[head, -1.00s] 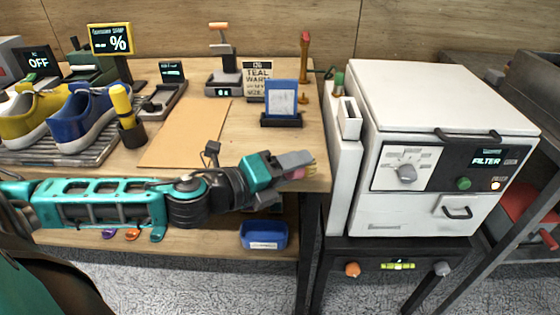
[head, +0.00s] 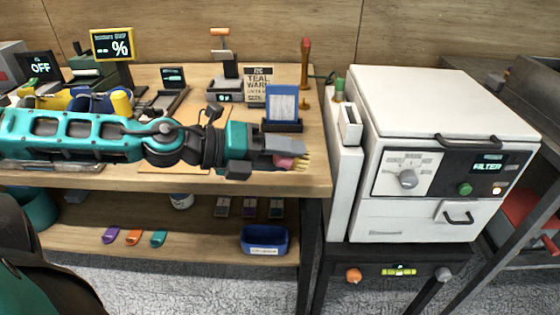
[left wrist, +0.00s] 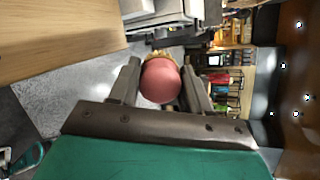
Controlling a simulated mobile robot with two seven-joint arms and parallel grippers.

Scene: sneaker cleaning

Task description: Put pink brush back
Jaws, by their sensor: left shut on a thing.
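My left gripper (head: 283,150) is shut on the pink brush (head: 290,162) above the right front part of the workbench. In the head view only part of the pink body and its pale bristles show past the fingers. In the left wrist view the pink brush (left wrist: 161,80) shows its rounded end between the two fingers (left wrist: 160,88), with yellowish bristles behind it. On the shelf below lie a purple brush-like item (head: 110,235), an orange one (head: 134,237) and a teal one (head: 158,239) in a row. My right gripper is not in view.
A blue bin (head: 264,240) stands at the shelf's right end. A blue-framed stand (head: 282,104) is close behind the gripper. A white filter machine (head: 440,150) stands right of the bench. My left arm covers much of the sneakers (head: 95,103).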

